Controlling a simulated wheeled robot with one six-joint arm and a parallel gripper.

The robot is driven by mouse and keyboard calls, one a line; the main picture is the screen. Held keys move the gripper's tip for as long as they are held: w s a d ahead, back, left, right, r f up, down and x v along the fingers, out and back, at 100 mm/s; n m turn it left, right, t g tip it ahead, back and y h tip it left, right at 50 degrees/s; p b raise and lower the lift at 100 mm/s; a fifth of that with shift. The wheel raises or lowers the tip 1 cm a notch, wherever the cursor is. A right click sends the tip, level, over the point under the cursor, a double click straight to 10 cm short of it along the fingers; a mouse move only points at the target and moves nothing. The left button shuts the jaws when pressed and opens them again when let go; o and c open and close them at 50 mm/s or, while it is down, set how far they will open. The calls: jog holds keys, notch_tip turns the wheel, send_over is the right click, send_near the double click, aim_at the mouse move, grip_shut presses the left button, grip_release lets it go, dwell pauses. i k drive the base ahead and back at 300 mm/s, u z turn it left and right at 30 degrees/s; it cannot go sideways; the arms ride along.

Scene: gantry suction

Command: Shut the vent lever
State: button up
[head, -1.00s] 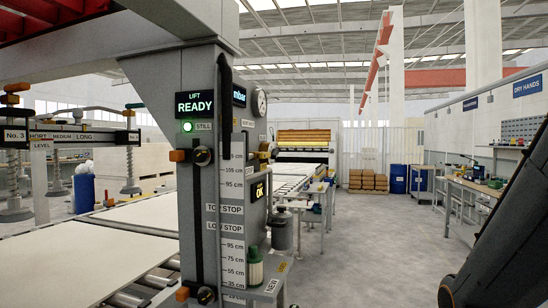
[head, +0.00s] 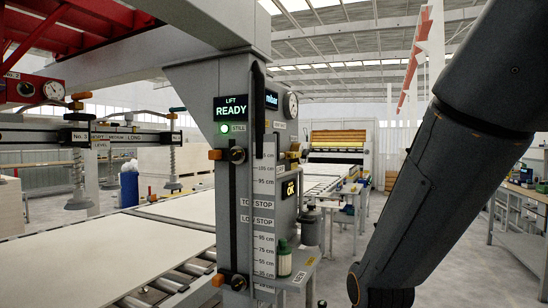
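The grey lift column (head: 188,95) stands left of centre in the head view, with a "LIFT READY" screen (head: 234,108) and a lit green lamp (head: 224,128) marked "STILL". On its right side are a "mbar" display (head: 271,99), a round gauge (head: 291,105), an "OK" display (head: 290,188) and a small orange-ended fitting (head: 291,155). I cannot tell whether this fitting is the vent lever; no vent label is readable. A long black bar (head: 258,105) hangs on the column's front edge. My gripper is not in view; only my dark arm crosses the right side.
Pale boards (head: 95,252) lie on a roller conveyor (head: 165,285) at left, below a beam with suction cups (head: 172,165). A green bottle (head: 284,258) and a grey canister (head: 310,226) stand at the column's right. A workbench (head: 520,215) is at far right. Open floor lies between.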

aim_at(293, 155)
jog(key=z, duration=0.6)
jog(key=i, duration=0.95)
jog(key=u, duration=0.25)
